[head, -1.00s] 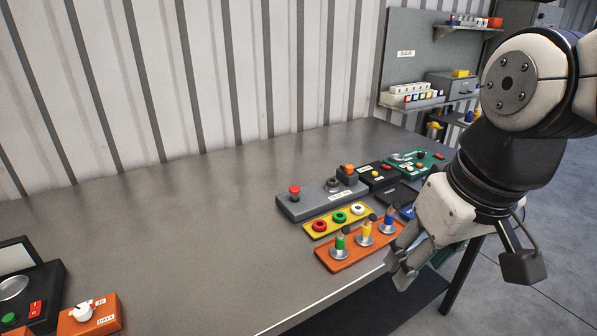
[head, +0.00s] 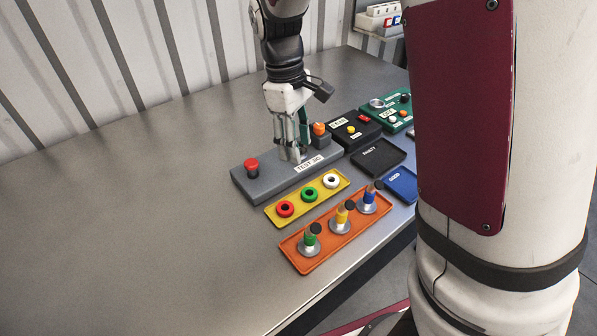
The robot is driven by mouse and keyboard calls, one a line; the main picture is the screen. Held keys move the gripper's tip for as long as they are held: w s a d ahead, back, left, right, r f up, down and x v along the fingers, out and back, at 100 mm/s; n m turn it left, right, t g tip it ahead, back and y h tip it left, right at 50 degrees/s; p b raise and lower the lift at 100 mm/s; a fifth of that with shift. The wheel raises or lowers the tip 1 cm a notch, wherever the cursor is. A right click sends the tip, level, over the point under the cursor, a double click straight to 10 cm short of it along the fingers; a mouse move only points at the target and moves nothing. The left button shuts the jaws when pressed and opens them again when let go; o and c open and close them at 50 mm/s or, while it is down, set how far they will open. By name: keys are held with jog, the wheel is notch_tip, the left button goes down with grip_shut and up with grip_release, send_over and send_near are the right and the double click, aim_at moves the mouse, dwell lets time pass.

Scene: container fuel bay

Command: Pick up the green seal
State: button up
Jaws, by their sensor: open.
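The green seal (head: 309,194) is a small ring lying in the yellow tray (head: 272,217), between the red seal (head: 285,208) and the white seal (head: 331,181). My gripper (head: 294,158) points down over the grey test block (head: 240,182), behind the yellow tray and apart from the green seal. Its fingers are open. I see nothing held between them. The fingers and wrist hide part of the grey block, including the dark ring-like part seen there earlier.
An orange tray (head: 292,258) in front holds upright green, yellow and blue pieces on metal bases. A red button (head: 251,165) stands on the grey block. Black (head: 378,158) and blue (head: 401,184) trays lie to the right. The table's left side is clear.

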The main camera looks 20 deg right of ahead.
send_over(309, 192)
jog(key=w+a, duration=0.1)
jog(key=f, duration=0.7)
jog(key=shift+a+f, duration=0.2)
jog(key=shift+f, duration=0.1)
jog(key=shift+s+d+f, duration=0.15)
jog(key=shift+d+f, duration=0.05)
jog(key=shift+f, duration=0.65)
jog(key=shift+s+d+f, duration=0.15)
jog(key=shift+d+f, duration=0.05)
jog(key=shift+f, duration=0.7)
jog(key=shift+s+d+f, duration=0.15)
jog(key=shift+d+f, duration=0.05)
jog(key=shift+f, duration=0.65)
jog(key=c, duration=0.6)
